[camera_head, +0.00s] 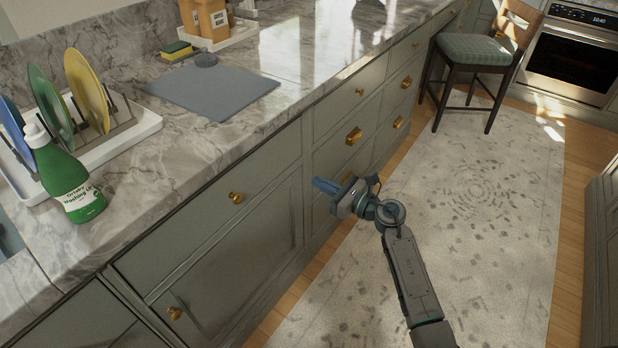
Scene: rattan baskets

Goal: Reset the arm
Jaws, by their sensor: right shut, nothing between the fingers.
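My right gripper (326,187) shows in the middle of the head view, on an arm that comes up from the bottom edge. Its blue fingers point left, toward the green cabinet fronts (225,258), and they are together with nothing between them. It appears in front of the drawers and below the countertop level; I cannot tell its exact gap from them. My left gripper is out of view.
The marble countertop (185,165) holds a green soap bottle (68,180), a dish rack (130,122) with plates, a grey mat (213,90) and a sponge (176,48). A chair (478,55) and oven (575,65) stand beyond. The rug (475,190) is clear.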

